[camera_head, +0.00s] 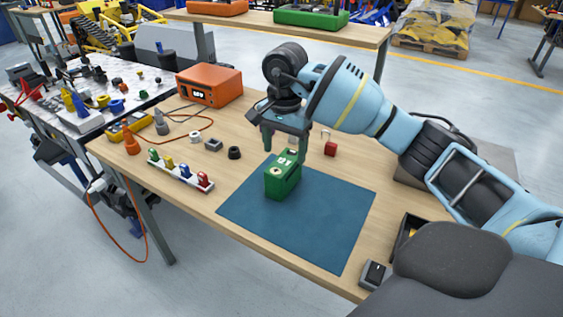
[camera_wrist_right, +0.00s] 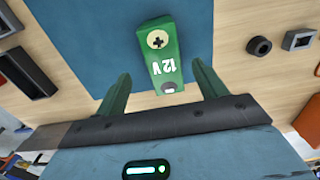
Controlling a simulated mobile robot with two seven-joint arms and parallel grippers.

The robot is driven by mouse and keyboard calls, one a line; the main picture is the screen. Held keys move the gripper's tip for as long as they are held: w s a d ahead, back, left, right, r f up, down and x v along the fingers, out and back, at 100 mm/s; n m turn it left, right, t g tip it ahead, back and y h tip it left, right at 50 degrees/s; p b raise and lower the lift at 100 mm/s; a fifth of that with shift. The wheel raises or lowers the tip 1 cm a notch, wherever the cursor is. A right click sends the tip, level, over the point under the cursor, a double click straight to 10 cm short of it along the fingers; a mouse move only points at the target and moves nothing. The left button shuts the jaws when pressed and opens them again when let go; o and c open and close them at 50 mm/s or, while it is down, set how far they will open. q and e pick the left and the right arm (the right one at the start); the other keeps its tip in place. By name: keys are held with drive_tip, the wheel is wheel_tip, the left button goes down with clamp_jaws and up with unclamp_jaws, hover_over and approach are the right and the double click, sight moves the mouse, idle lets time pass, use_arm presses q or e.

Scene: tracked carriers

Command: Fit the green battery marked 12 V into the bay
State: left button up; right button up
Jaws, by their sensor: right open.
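The green battery (camera_head: 282,180) stands on the blue mat (camera_head: 335,215), near the mat's far left edge. The wrist view shows the battery (camera_wrist_right: 165,68) from above, with the white mark 12 V and a round terminal with a plus. My right gripper (camera_head: 286,148) is open above the battery. In the right wrist view its green fingers (camera_wrist_right: 160,78) are spread to either side of the battery's near end, with gaps visible on both sides. My left gripper is not in view. I cannot make out the bay in either view.
An orange box with a display (camera_head: 210,86) stands at the bench's far left. A rack of coloured pieces (camera_head: 180,175), a black ring (camera_head: 234,152) and a red padlock-like block (camera_head: 330,148) lie around the mat. A small dark box (camera_head: 375,273) sits at the near edge. The mat's near part is clear.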

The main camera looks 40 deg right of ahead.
sight(284, 161)
drive_tip(key=shift+w+d+r, duration=0.1)
drive_tip(key=shift+w+d, duration=0.2)
drive_tip(key=shift+w, duration=0.05)
drive_tip(key=shift+s+a, duration=0.15)
drive_tip(key=shift+s, duration=0.05)
drive_tip(key=shift+f, duration=0.3)
drive_tip(key=shift+w+f, duration=0.2)
drive_tip(key=shift+f, duration=3.3)
clamp_jaws()
drive_tip(key=shift+r, duration=0.15)
